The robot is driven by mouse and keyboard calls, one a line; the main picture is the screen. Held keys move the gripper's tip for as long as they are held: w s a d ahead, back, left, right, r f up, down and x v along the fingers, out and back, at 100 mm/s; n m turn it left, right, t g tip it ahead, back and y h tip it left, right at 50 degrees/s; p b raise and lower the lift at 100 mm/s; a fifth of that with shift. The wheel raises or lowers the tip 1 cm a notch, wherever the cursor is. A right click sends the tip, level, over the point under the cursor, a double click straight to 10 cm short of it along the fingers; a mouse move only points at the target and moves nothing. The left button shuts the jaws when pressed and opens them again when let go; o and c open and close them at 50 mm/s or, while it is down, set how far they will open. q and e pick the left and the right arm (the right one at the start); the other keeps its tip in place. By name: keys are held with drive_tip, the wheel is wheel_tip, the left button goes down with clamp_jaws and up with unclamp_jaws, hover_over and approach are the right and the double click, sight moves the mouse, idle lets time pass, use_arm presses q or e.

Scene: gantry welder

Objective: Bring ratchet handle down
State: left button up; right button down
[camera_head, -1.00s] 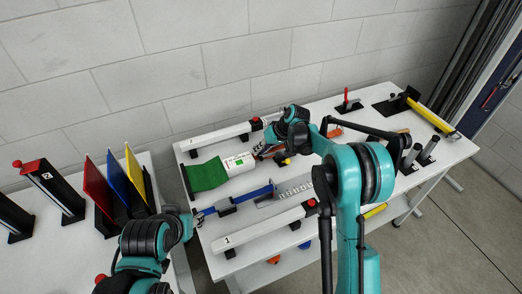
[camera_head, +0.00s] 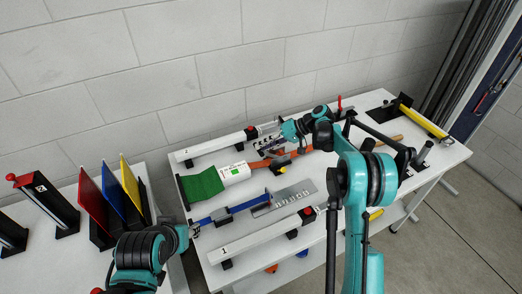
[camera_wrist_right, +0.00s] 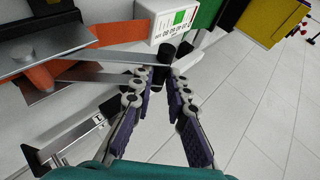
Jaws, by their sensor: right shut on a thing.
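The ratchet handle (camera_wrist_right: 110,74) is a flat grey metal lever with a black grip at its end, beside the orange strap (camera_wrist_right: 58,66) in the right wrist view. My right gripper (camera_wrist_right: 170,82) is shut on the black grip. In the head view, my right gripper (camera_head: 270,145) is above the back part of the table, beside the orange strap (camera_head: 296,155); the handle is hard to make out there. My left gripper (camera_head: 194,229) is at the table's left front, by the end of the blue strap (camera_head: 225,213); its fingers are too small to read.
A white labelled box (camera_head: 235,173) and green cloth (camera_head: 203,184) lie left of the right gripper. White bars (camera_head: 205,149) (camera_head: 262,237) run along the table's back and front. A perforated metal plate (camera_head: 297,193) lies between. Coloured panels (camera_head: 131,187) stand on the left table.

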drive_tip(key=shift+w+d+r, duration=0.15)
drive_tip(key=shift+d+r, duration=0.2)
drive_tip(key=shift+d, duration=0.1)
drive_tip(key=c, duration=1.6)
unclamp_jaws()
drive_tip(key=shift+o, duration=0.6)
drive_tip(key=shift+w+d, duration=0.1)
drive_tip(key=shift+d, duration=0.05)
drive_tip(key=v, duration=1.1)
drive_tip(key=shift+d+r, duration=0.25)
drive_tip(key=shift+d, duration=0.05)
drive_tip(key=shift+c, duration=0.4)
